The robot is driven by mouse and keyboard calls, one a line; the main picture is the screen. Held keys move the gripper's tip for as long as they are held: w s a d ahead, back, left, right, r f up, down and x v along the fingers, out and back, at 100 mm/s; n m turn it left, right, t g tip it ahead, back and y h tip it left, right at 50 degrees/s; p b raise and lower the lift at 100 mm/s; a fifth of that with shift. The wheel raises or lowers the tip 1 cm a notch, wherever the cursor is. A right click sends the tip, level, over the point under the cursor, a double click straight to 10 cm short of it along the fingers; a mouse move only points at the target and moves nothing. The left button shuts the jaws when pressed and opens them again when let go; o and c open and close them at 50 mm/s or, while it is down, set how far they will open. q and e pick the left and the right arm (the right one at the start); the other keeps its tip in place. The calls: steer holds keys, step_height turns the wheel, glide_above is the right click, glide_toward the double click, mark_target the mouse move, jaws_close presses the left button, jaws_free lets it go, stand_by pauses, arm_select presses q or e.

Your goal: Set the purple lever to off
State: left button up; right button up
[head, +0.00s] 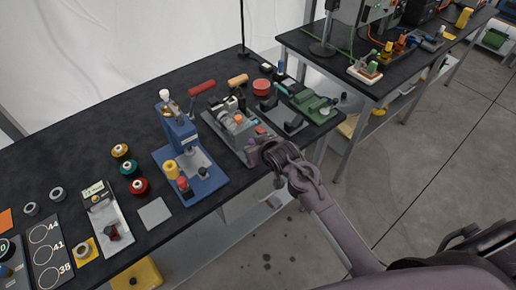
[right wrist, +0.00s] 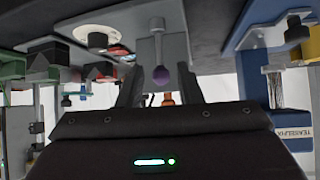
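The purple lever (right wrist: 160,75) shows in the right wrist view as a grey stem with a purple ball knob. That view looks upside down, with the dark table top along its upper edge. My right gripper (right wrist: 159,90) is open, its two dark fingers standing on either side of the knob in the picture. I cannot tell whether the knob is fully between them, and no contact shows. In the head view my right gripper (head: 262,153) is at the front edge of the grey machine (head: 225,135) and hides the lever. My left gripper is out of view.
A blue press (head: 178,130) stands left of the grey machine; it also shows in the right wrist view (right wrist: 290,125). A green device (head: 308,103) is to the right. Spools and a scale (head: 105,215) lie further left. Floor is open before the table.

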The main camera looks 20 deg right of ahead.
steer(key=shift+v, duration=1.4)
steer(key=s+d+r+g+h, duration=0.1)
steer(key=s+g, duration=0.2)
steer(key=s, duration=0.9)
steer(key=s+d+r+g, duration=0.1)
steer(key=s+r+g, duration=0.15)
steer(key=s, duration=0.95)
steer(key=s+f+g+b, duration=0.3)
steer(key=f+b, duration=0.2)
steer(key=f, duration=3.2)
steer(key=s+d+f+b, duration=0.2)
steer(key=s+d+f, duration=0.1)
steer(key=s+f, duration=1.6)
steer(key=shift+d+n, duration=0.2)
steer(key=shift+n, duration=0.1)
